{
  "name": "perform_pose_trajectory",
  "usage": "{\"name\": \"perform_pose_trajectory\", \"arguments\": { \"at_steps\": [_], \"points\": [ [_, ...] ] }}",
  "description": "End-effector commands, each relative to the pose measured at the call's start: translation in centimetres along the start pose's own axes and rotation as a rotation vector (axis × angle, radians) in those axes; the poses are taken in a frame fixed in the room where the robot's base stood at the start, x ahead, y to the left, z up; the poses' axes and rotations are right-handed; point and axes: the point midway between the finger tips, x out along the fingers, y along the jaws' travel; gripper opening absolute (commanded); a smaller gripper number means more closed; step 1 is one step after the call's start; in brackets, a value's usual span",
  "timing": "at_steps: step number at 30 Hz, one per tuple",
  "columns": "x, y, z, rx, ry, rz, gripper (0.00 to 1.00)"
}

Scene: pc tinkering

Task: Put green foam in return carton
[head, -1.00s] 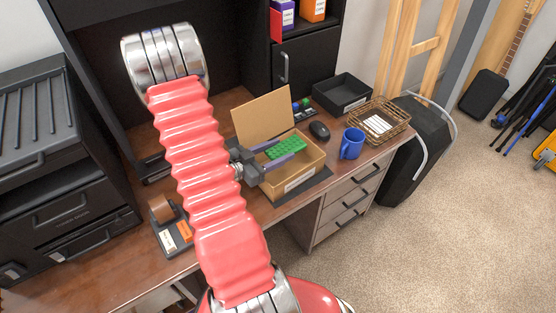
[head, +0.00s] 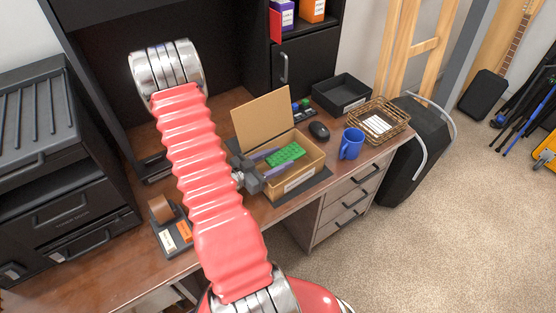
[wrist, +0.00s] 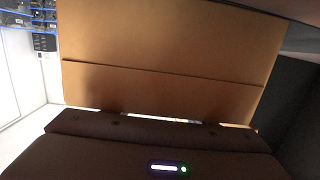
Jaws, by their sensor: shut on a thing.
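The green foam (head: 287,153) is a bright green studded block, seen in the head view at the carton's mouth. The return carton (head: 301,179) is an open brown cardboard box with its lid raised at the back and a white label on its front. My gripper (head: 283,157) reaches in from the left, its purple-grey fingers shut on the foam. The foam is over or just within the carton's opening; I cannot tell whether it touches the bottom. In the wrist view, brown cardboard (wrist: 170,55) fills the middle, and the foam is not visible.
A blue mug (head: 351,144) and a black mouse (head: 319,130) sit right of the carton. A wire basket (head: 397,117) and a black tray (head: 341,92) stand farther right and back.

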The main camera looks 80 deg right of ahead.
Motion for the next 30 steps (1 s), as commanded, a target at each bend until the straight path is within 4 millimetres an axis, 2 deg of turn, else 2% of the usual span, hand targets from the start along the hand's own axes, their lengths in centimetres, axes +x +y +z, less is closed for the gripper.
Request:
{"name": "perform_pose_trajectory", "arguments": {
  "at_steps": [1, 12, 13, 18, 21, 28, 30],
  "points": [
    [0.1, 0.2, 1.3, -0.006, -0.028, 0.0, 0.29],
    [0.1, 0.2, 1.8, -0.003, -0.026, -0.002, 0.29],
    [0.1, 0.1, 1.8, -0.003, -0.027, -0.002, 0.51],
    [0.1, 0.1, 1.8, -0.003, -0.026, -0.003, 0.63],
    [0.1, 0.1, 1.7, -0.003, -0.026, -0.003, 0.69],
    [-0.1, 0.2, 0.5, -0.004, -0.027, -0.001, 0.69],
    [-1.1, 0.2, 0.7, -0.007, -0.027, -0.003, 0.69]
  ]
}}
